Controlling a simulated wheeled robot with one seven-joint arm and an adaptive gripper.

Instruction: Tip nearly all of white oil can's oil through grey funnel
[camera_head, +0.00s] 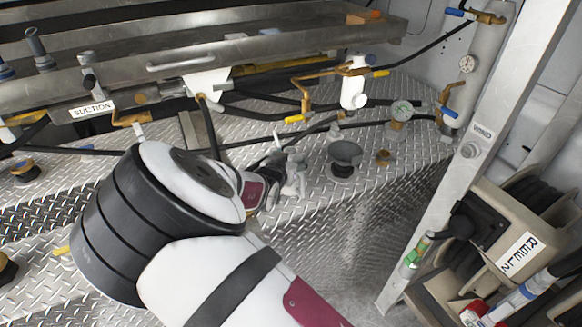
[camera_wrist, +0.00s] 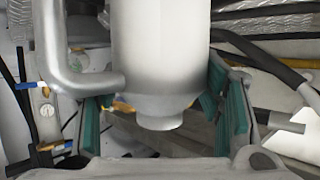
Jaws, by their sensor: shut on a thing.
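The white oil can (camera_wrist: 160,50) fills the upper middle of the wrist view, with its curved grey handle (camera_wrist: 50,45) on the left and a narrower end towards the bottom. My gripper (camera_head: 288,178) is shut on it; its teal pads are either side of the can in the wrist view. In the head view I cannot clearly make out the can at the gripper, as my arm covers much of that area. The grey funnel (camera_head: 345,155) stands on the tread-plate deck, right of my gripper and a short gap away. Any oil is hidden.
A steel shelf (camera_head: 250,52) runs across the back. A metal post (camera_head: 455,160) and reels (camera_head: 525,215) are further right.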

